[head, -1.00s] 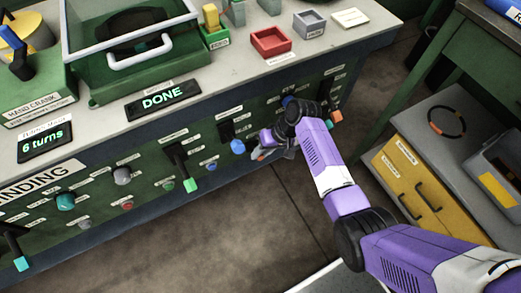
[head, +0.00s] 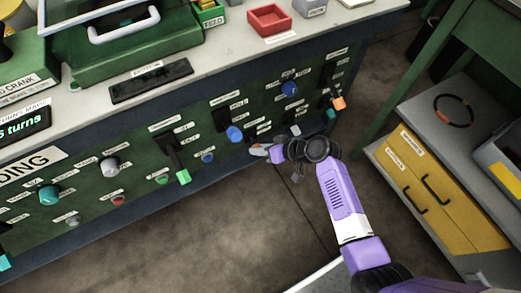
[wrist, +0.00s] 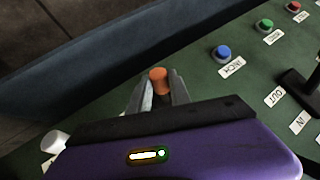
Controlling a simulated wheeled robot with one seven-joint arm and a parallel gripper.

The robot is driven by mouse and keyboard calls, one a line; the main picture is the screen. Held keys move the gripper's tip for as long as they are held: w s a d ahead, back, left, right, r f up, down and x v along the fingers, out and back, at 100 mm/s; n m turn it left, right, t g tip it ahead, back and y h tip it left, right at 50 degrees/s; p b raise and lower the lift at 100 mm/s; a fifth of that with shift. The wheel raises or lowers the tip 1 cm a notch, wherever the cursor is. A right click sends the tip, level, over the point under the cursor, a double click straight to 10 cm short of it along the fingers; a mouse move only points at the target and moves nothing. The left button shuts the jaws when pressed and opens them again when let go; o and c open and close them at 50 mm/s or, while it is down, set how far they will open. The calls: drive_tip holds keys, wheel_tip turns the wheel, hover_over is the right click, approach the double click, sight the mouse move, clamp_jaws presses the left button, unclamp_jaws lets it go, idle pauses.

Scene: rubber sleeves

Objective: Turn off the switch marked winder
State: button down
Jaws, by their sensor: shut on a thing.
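My gripper (wrist: 159,97) is shut on a small orange knob (wrist: 159,80) on the green panel; its fingertips stand on either side of it.
Beside it are a blue button (wrist: 222,53), a green button (wrist: 265,25) and a black lever (wrist: 305,92). A white knob (wrist: 54,142) is at lower left. A yellow cabinet (head: 435,195) stands at right; the floor before the panel is clear.

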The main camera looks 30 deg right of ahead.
idle(0.4)
drive_tip(key=c, duration=1.2)
unclamp_jaws()
drive_tip(key=shift+p+v, duration=0.9)
drive_tip(key=shift+v, duration=2.95)
drive_tip(key=shift+f, duration=0.1)
